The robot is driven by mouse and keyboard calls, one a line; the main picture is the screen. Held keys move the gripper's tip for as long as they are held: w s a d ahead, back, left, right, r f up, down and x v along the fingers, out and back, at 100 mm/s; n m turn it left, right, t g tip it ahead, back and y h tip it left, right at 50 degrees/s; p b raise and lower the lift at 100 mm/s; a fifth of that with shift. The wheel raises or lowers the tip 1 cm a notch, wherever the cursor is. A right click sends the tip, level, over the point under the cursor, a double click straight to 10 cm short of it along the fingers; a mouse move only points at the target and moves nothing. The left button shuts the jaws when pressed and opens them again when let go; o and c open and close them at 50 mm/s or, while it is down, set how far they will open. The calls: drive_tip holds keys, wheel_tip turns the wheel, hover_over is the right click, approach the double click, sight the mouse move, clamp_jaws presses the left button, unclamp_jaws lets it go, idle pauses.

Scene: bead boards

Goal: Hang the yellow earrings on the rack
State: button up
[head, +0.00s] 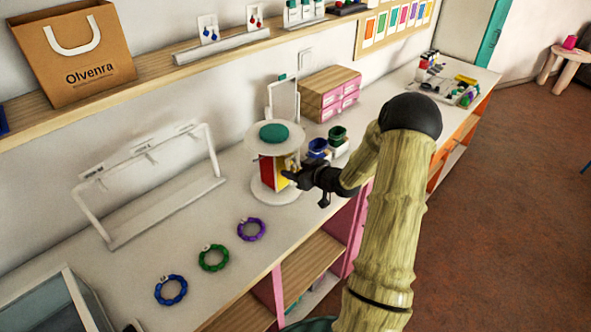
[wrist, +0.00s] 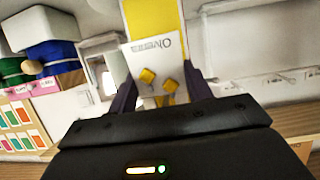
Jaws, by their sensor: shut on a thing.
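A white card (wrist: 152,56) bearing two yellow earrings (wrist: 147,75) is between the fingers of my gripper (wrist: 160,80) in the wrist view. My gripper (head: 296,177) is shut on the card, beside the round rack (head: 276,142) in the head view. The rack has a white top with a green disc, red and yellow panels and a round white base. Its yellow panel (wrist: 154,17) shows behind the card in the wrist view. I cannot tell whether the card touches the panel. The card is mostly hidden behind the gripper in the head view.
Blue (head: 318,148) and green (head: 337,134) cups stand close right of the rack, before a wooden drawer box (head: 327,93). A white bar stand (head: 150,200) is left. Purple (head: 251,229), green (head: 214,257) and blue (head: 171,289) bracelets lie on the counter in front.

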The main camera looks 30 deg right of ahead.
drive_tip(key=shift+w+a, duration=0.15)
drive_tip(key=shift+w, duration=0.2)
idle(0.3)
drive_tip(key=o, duration=1.7)
drive_tip(key=shift+c, duration=0.2)
